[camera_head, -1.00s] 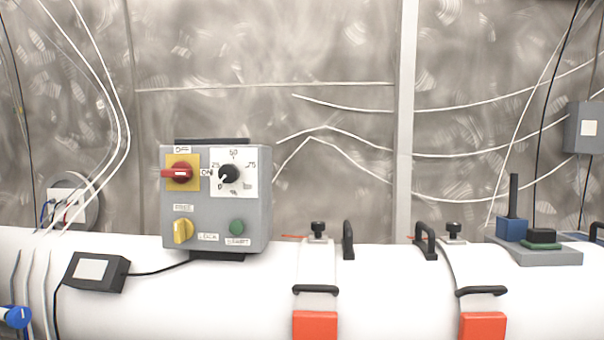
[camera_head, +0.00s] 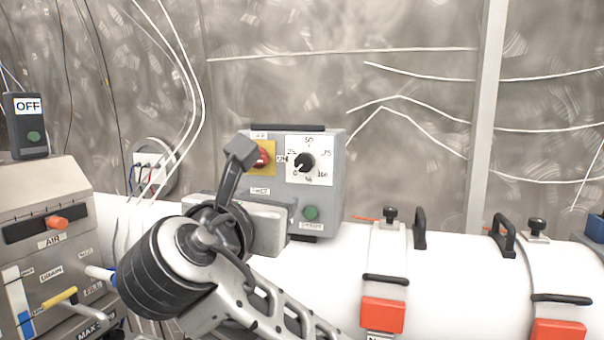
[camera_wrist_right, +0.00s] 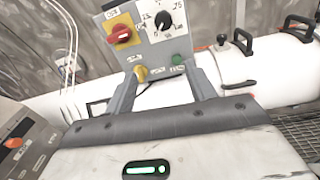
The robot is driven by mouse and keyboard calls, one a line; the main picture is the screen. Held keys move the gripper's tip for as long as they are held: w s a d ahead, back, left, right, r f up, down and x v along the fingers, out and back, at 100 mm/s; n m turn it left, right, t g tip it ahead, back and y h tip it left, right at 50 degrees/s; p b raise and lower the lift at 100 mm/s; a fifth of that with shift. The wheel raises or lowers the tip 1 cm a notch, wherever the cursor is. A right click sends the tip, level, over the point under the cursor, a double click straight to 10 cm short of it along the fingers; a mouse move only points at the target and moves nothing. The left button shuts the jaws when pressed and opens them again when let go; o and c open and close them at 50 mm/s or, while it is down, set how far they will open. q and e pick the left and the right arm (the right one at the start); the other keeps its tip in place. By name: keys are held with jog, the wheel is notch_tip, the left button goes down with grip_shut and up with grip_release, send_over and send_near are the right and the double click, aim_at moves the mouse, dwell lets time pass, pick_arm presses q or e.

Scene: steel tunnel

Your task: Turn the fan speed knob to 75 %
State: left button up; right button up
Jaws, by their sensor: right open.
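The fan speed knob (camera_head: 305,162) is a black dial on a white scale plate at the upper right of the grey control box (camera_head: 335,190). Its pointer faces lower left, near the 0 mark. It also shows in the right wrist view (camera_wrist_right: 164,22). My right gripper (camera_head: 240,152) is in front of the box's left side, hiding part of it. In the right wrist view the fingers of my right gripper (camera_wrist_right: 165,88) are spread and empty, below the knob and apart from it. My left gripper is not in view.
A red switch (camera_head: 262,157) on a yellow plate sits left of the knob, with a green button (camera_head: 310,213) below. A yellow knob (camera_wrist_right: 141,73) shows in the wrist view. A grey valve panel (camera_head: 45,230) stands at left. The white pipe (camera_head: 350,265) carries clamps at right.

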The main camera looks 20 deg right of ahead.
aim_at(303, 163)
jog(key=shift+h, duration=0.5)
jog(key=r+p+x, duration=0.1)
jog(key=x, duration=0.3)
jog(key=p+x, duration=0.1)
jog(key=x, duration=0.4)
jog(key=d+r+p+x, duration=0.1)
jog(key=x, duration=0.4)
jog(key=shift+s+r, duration=0.2)
jog(key=shift+r, duration=0.2)
jog(key=shift+w+d, duration=0.25)
jog(key=shift+w, duration=0.15)
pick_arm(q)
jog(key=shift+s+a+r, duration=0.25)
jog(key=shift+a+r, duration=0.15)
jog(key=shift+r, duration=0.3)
pick_arm(e)
jog(key=shift+f, duration=0.1)
jog(key=c, duration=1)
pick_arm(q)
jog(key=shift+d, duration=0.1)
